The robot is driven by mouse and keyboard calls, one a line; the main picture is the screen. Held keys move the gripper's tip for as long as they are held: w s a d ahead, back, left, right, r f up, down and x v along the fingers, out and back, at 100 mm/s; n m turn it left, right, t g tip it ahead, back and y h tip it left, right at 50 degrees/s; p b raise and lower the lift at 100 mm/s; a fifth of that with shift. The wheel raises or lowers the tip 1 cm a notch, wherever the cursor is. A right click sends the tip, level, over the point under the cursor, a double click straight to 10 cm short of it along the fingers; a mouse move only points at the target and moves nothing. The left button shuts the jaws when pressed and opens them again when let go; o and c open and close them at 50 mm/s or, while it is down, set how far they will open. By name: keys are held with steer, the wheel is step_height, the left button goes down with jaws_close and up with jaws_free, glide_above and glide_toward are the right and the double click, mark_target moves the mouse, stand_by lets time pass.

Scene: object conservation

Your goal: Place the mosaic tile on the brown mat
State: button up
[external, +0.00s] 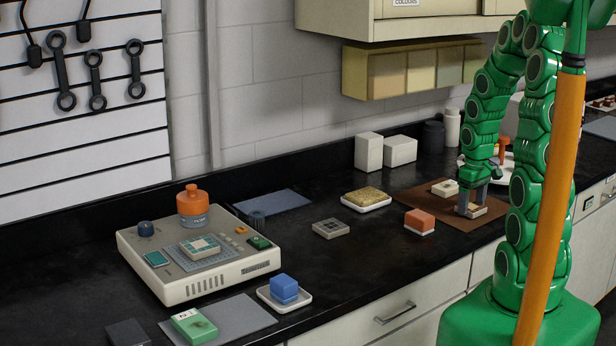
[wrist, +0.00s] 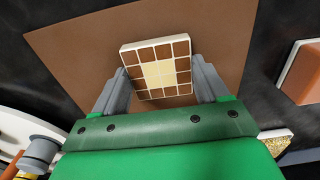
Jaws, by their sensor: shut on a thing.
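The mosaic tile (wrist: 158,70), a square with brown and cream cells and a pale edge, is between my gripper's fingers (wrist: 158,82) in the wrist view. My gripper (external: 472,208) is shut on it. In the external view the tile (external: 487,211) shows low over the front part of the brown mat (external: 418,196). The mat also fills much of the wrist view (wrist: 80,45). I cannot tell whether the tile touches the mat. A small cream block (external: 445,188) stands on the mat behind my gripper, to the left.
A red block (external: 420,221) stands beside the mat's left front edge. A yellow sponge-like block on a white dish (external: 366,203) and a grey tile (external: 331,229) lie farther left. White boxes (external: 399,151) stand at the wall. Black counter is clear between these things.

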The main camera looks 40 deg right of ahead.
mark_target(471, 206)
steer(key=shift+f, duration=0.1)
steer(key=o, duration=1.1)
steer(key=shift+o, duration=0.2)
step_height(471, 206, up, 12)
steer(key=s+a+r+g, duration=0.1)
steer(key=s+a+r, duration=0.2)
steer(key=s+a, duration=0.6)
steer(key=s+a+r, duration=0.2)
steer(key=s+a, duration=0.7)
steer(key=a, duration=0.4)
steer(key=shift+r+g, duration=0.4)
